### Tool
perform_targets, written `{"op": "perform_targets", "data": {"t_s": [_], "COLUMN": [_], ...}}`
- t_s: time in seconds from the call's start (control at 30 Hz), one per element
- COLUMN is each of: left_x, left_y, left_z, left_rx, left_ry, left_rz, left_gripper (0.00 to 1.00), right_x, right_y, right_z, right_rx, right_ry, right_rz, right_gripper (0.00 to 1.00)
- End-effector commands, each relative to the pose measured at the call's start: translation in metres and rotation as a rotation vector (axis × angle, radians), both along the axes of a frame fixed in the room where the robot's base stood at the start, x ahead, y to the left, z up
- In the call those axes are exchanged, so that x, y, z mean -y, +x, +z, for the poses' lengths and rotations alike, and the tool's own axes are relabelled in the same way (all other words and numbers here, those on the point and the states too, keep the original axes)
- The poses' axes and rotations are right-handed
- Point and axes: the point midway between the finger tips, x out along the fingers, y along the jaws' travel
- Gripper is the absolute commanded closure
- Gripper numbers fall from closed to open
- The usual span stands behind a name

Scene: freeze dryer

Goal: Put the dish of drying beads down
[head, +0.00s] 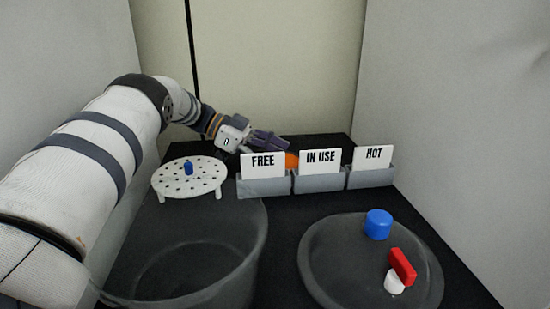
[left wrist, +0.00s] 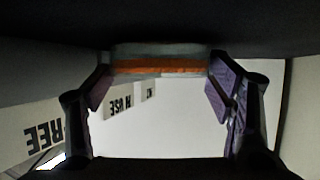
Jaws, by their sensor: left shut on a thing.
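My left gripper (head: 270,143) reaches in from the left, behind the card holders, and is shut on the dish of drying beads (head: 291,160). In the head view only a patch of orange shows, between the FREE and IN USE cards; the rest is hidden. In the left wrist view the dish (left wrist: 160,62) spans the gap between both fingers, a clear-grey dish with an orange layer of beads. Whether its base touches the table is hidden. My right gripper is in neither view.
Three grey holders carry the cards FREE (head: 263,164), IN USE (head: 320,161) and HOT (head: 374,157). A white perforated stand (head: 177,179) bears a small blue piece. A clear round vessel (head: 255,235) and a clear lid (head: 330,270) with blue, red and white parts fill the front.

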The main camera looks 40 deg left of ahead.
Motion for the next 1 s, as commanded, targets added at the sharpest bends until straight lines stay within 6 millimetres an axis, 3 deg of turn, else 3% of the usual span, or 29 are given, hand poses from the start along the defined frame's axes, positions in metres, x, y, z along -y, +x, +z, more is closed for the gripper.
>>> {"op": "perform_targets", "data": {"t_s": [0.17, 0.2, 0.3, 0.67, 1.0], "left_x": [0.000, 0.000, 0.000, 0.000, -0.051], "left_y": [0.000, 0.000, 0.000, 0.000, -0.032], "left_z": [-0.003, -0.003, -0.003, 0.003, 0.025], "left_rx": [-0.001, -0.001, -0.001, 0.003, -0.001], "left_ry": [0.001, 0.001, 0.001, 0.000, 0.003], "left_rz": [-0.001, -0.001, 0.000, 0.000, 0.002], "left_gripper": [0.54, 0.23, 0.05, 0.05, 0.05], "right_x": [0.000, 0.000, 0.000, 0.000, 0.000], "right_y": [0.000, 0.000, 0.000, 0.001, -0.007], "right_z": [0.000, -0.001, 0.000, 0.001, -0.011], "right_rx": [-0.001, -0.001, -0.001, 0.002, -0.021], "right_ry": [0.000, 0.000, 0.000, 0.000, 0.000], "right_rz": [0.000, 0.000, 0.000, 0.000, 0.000], "right_gripper": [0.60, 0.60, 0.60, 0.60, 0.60]}}
